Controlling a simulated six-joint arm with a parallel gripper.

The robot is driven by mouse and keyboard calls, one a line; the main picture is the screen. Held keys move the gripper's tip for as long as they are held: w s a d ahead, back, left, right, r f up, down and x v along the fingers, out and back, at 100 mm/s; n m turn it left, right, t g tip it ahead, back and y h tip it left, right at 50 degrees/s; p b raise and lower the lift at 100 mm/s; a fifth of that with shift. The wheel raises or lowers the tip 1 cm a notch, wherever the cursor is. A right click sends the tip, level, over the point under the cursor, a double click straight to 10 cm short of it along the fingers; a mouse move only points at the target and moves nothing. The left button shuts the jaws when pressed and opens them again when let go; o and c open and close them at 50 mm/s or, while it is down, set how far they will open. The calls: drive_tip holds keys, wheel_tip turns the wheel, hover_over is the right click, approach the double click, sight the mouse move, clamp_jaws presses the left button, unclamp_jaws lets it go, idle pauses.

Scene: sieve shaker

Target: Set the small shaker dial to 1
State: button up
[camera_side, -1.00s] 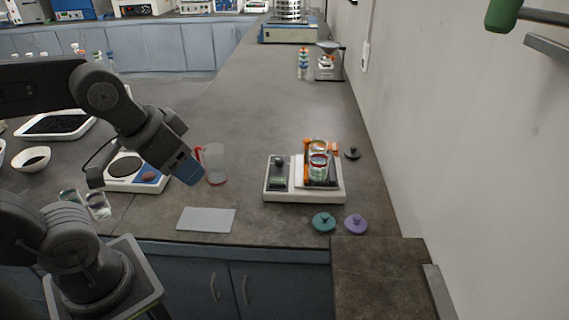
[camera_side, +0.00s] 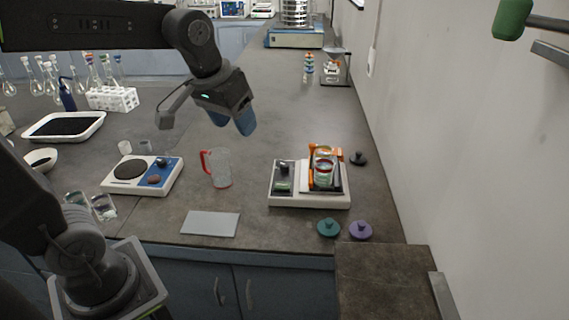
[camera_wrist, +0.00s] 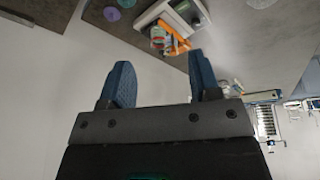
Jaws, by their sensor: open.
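The small shaker (camera_side: 310,202) is a white-based device on the right of the bench in the side view. A dark dial (camera_side: 282,168) sits on the left part of its top, above a small green display (camera_side: 281,185). Its platform holds glass vessels (camera_side: 323,172) between orange clamps. I cannot read the dial's setting. In the wrist view the shaker (camera_wrist: 154,14) shows at the top, beyond my fingers. My gripper (camera_side: 245,128) is raised above the bench, up and left of the shaker. Its blue fingers are apart and empty, also in the wrist view (camera_wrist: 163,82).
A red-handled beaker (camera_side: 219,168) stands left of the shaker. A hotplate (camera_side: 142,176) lies farther left. A grey pad (camera_side: 210,223) lies at the front edge. Teal (camera_side: 328,228), purple (camera_side: 360,231) and black (camera_side: 358,158) lids lie around the shaker. A wall (camera_side: 450,150) rises on the right.

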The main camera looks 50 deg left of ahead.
drive_tip(key=w+a+f+n+g, duration=0.1)
drive_tip(key=w+a+n, duration=0.15)
drive_tip(key=w, duration=0.45)
drive_tip(key=w+a+f+n+g, duration=0.1)
drive_tip(key=w+a+f, duration=0.15)
drive_tip(key=w, duration=0.35)
drive_tip(key=n+g, duration=0.2)
drive_tip(key=n, duration=0.1)
approach(284, 164)
wheel_tip(284, 164, down, 9)
drive_tip(key=shift+f, duration=0.2)
drive_tip(key=c, duration=0.9)
